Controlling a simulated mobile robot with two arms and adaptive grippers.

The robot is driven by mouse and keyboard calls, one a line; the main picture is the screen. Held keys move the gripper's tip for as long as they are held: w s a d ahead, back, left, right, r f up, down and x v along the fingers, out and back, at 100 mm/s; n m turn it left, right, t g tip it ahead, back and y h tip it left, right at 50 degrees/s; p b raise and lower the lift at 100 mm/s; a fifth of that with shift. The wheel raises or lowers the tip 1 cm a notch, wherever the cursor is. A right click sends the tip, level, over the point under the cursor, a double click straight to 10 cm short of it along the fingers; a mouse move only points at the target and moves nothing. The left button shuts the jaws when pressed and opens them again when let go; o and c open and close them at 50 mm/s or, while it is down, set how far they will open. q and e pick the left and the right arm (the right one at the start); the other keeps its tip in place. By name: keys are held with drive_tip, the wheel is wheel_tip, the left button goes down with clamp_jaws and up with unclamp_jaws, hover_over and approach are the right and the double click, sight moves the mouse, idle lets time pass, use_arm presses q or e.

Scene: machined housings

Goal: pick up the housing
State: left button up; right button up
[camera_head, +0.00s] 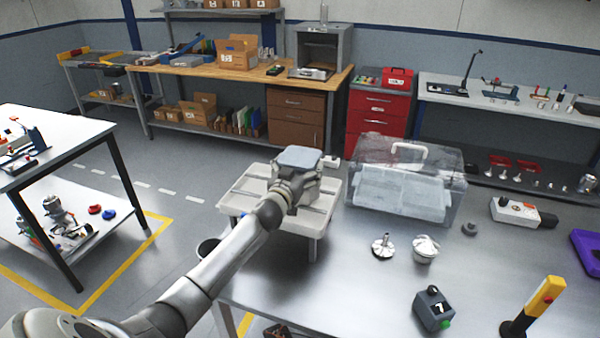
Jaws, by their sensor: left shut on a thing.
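Two shiny machined metal parts, one flat with a stem (383,247) and one rounder (425,249), stand on the table to the right. My right gripper is not in view.
A clear plastic case (455,200) with a white handle stands right of the white stand.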

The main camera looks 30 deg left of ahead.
sight(284, 157)
use_arm(q)
drive_tip(key=shift+r, duration=0.2)
drive_tip(key=shift+r, duration=0.7)
drive_tip(key=s+a+r, duration=0.1)
drive_tip(key=r, duration=0.1)
drive_tip(key=s+a+r+b, duration=0.1)
drive_tip(key=r, duration=0.1)
drive_tip(key=s+a+r+b, duration=0.1)
drive_tip(key=r, duration=0.1)
drive_tip(key=shift+s+r, duration=0.1)
drive_tip(key=shift+r, duration=0.2)
drive_tip(key=s+a+r+p, duration=0.3)
drive_tip(key=s+a+r, duration=0.3)
drive_tip(key=r, duration=0.5)
drive_tip(key=shift+s+a, duration=0.3)
drive_tip(key=shift+s, duration=0.25)
